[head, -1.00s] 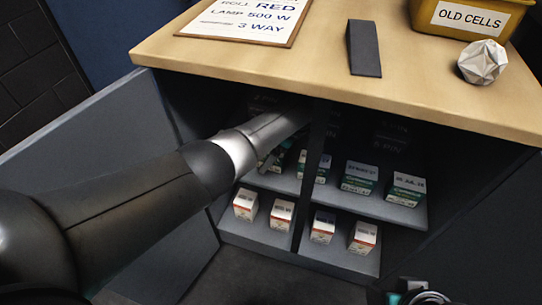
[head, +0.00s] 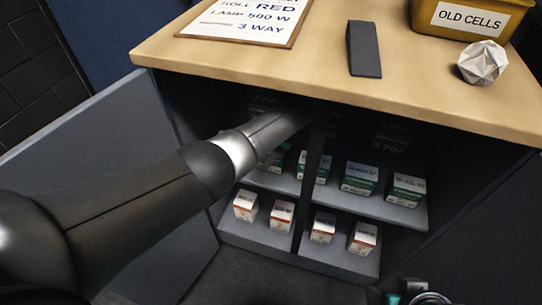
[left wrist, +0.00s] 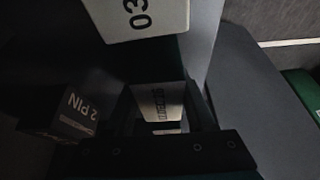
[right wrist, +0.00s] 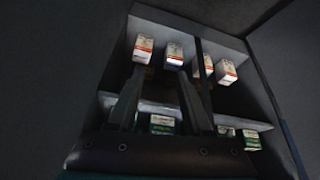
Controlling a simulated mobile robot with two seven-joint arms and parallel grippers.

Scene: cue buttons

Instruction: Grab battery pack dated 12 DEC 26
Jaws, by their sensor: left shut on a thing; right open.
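My left arm reaches into the open cabinet, and its gripper is hidden in the head view. In the left wrist view my left gripper (left wrist: 165,120) is shut on a white-topped pack (left wrist: 158,98) with a printed label; its date is too dim to read. Another white-topped pack, marked "03" (left wrist: 148,15), is close above it. Green-and-white packs with date-like labels stand on the upper shelf, among them one in the middle right (head: 360,177) and one at far right (head: 406,188). My right gripper (right wrist: 160,85) is open and empty, outside the cabinet.
A "2 PIN" block (left wrist: 72,118) is left of my left gripper. White-and-orange boxes (head: 323,227) stand on the lower shelf (head: 340,258). A divider (head: 312,170) splits the cabinet. The countertop holds a notice (head: 245,22), dark wedge (head: 363,50), yellow bin (head: 465,20) and crumpled ball (head: 482,62).

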